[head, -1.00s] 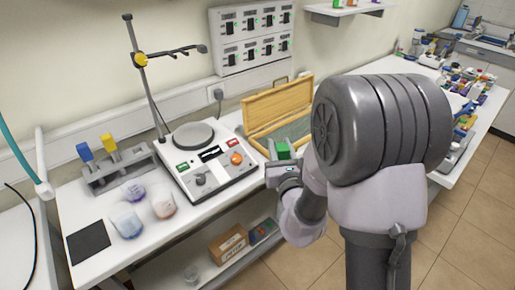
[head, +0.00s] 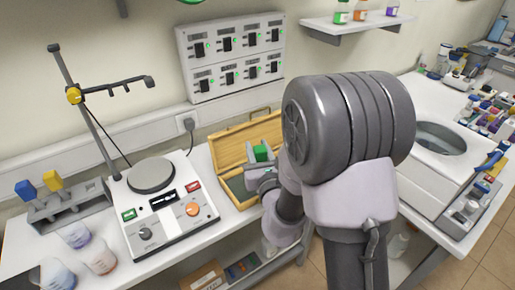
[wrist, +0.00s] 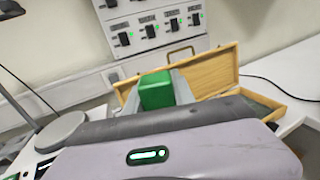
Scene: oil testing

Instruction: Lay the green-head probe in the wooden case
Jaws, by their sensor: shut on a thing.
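The green-head probe (head: 261,153) is in my gripper (head: 262,166). Its green head also shows in the wrist view (wrist: 157,90), between the jaws; the rest of the probe is hidden. The wooden case (head: 226,150) stands open on the bench, lid raised at the back. My gripper is in front of the lid and over or near the case's right part; the exact height above it cannot be told. The case also shows in the wrist view (wrist: 216,70), beyond the gripper. Part of the case's inside is hidden by my gripper and arm.
A hotplate stirrer (head: 170,212) with a stand stands left of the case. A rack (head: 66,203) holds a blue-head and a yellow-head probe. Several beakers (head: 100,256) stand at the front left. A white bath (head: 436,140) is to the right.

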